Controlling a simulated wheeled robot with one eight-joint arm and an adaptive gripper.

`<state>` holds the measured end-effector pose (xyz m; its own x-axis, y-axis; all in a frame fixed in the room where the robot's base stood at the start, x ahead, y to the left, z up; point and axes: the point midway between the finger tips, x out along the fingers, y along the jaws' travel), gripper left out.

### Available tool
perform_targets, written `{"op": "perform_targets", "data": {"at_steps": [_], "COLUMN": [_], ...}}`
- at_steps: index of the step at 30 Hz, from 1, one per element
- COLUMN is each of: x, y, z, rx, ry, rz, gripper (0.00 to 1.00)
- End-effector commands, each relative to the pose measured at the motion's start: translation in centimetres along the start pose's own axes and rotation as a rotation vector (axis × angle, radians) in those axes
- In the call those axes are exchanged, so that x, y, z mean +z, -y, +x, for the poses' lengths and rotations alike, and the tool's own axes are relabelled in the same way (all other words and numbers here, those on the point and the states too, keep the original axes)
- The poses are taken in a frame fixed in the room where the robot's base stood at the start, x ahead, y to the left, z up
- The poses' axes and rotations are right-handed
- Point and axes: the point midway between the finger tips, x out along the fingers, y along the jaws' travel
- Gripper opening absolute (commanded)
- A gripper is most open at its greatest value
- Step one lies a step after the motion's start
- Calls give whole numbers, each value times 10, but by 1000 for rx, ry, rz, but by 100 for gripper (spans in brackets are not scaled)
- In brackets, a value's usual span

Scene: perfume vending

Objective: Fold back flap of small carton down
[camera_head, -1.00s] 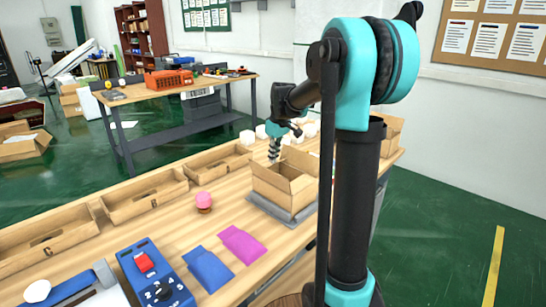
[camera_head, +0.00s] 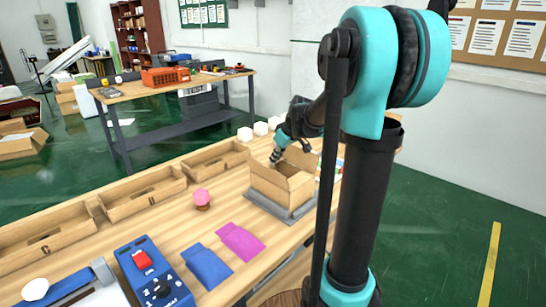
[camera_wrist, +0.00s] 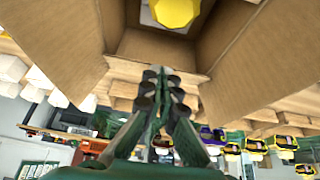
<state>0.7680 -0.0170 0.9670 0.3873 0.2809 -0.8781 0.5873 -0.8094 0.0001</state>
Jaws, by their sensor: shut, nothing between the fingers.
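The small carton (camera_head: 283,188) stands open-topped on a grey plate (camera_head: 300,216) on the wooden table in the head view. Some of its flaps stand up or outward. In the wrist view, its brown cardboard sides (camera_wrist: 50,45) spread around the opening, and a yellow object (camera_wrist: 175,12) is inside. My gripper (camera_head: 273,161) is tilted at the carton's far left edge. In the wrist view, the fingers of my gripper (camera_wrist: 160,72) are shut and empty, with tips at the carton's edge. I cannot tell whether they touch the back flap, which is hard to make out.
A pink-topped item (camera_head: 202,196), a magenta flat piece (camera_head: 241,241) and a blue flat piece (camera_head: 207,268) lie in front. A blue button box (camera_head: 152,275) is nearer. Wooden trays (camera_head: 145,195) line the left side. White blocks (camera_head: 261,128) stand behind the carton.

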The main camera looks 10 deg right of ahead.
Motion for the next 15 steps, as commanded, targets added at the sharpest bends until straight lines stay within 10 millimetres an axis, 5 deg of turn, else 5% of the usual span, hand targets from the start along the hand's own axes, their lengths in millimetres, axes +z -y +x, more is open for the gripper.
{"op": "perform_targets", "data": {"at_steps": [8, 15], "x": [15, 20], "y": [-1, 0], "z": [7, 11], "rx": [1, 0], "ry": [-188, -188], "rz": [3, -1], "gripper": [0, 0]}}
